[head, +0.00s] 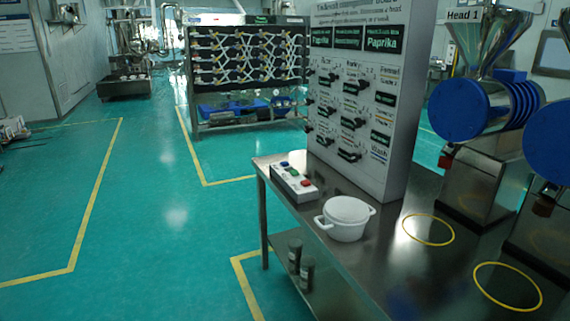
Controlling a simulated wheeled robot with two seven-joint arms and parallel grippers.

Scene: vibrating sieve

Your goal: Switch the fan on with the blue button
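I cannot pick out a fan for certain. Neither of my grippers is in view.
A white lidded pot (345,218) stands right of the box. A tall labelled panel (362,95) rises behind them. Machines with blue round covers (458,109) stand at the right, near yellow rings (428,230) on the table. The green floor (150,215) at left is clear.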

